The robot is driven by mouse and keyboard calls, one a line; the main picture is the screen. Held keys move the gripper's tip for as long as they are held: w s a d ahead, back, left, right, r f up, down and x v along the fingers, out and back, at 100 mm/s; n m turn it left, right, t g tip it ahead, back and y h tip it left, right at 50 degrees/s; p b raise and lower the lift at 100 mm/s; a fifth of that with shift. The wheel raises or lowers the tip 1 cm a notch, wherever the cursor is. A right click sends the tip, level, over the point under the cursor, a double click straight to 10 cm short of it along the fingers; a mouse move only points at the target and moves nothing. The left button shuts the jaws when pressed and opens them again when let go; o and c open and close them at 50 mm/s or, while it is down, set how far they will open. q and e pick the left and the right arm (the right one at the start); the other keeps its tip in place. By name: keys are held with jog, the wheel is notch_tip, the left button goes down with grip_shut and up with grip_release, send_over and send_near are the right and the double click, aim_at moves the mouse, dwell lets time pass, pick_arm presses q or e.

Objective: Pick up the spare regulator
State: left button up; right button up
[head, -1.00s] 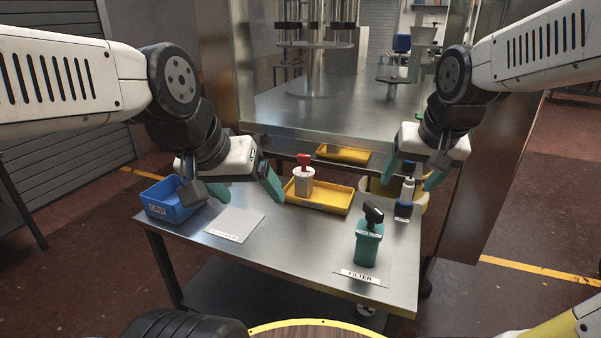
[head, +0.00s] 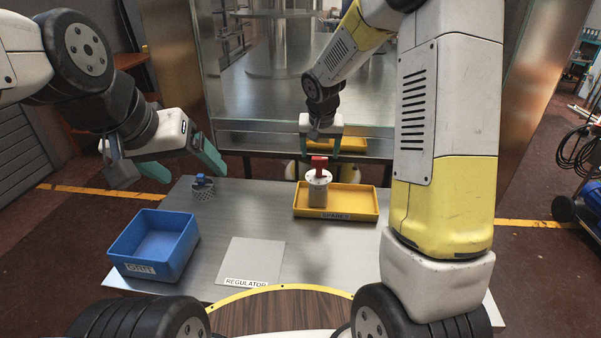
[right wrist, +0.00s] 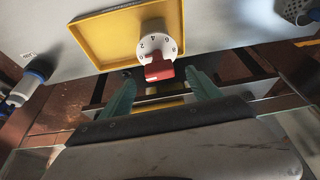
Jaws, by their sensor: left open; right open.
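The spare regulator (head: 318,188) is a white-grey block with a round dial and a red handle. My right gripper (head: 319,146) is open just above and behind the red handle. In the right wrist view the regulator's numbered dial (right wrist: 156,41) faces me, and its red handle lies near the opening between the fingertips of the right gripper (right wrist: 161,88); I cannot tell whether they touch it. My left gripper (head: 181,165) is open and empty, above the table's left back edge.
A blue bin (head: 155,245) labelled GRIT stands at the table's left. A grey plate (head: 254,260) labelled REGULATOR lies bare at the front. A perforated cylinder with a blue top (head: 202,188) stands at the back left. A blue-and-white bottle (right wrist: 27,82) shows in the right wrist view.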

aim_at(319, 164)
jog(key=shift+w+f, duration=0.2)
jog(key=shift+f, duration=0.2)
jog(key=x, duration=0.7)
jog(key=shift+w+d, duration=0.15)
jog(key=shift+c, duration=0.2)
grip_shut()
jog(key=shift+r, duration=0.1)
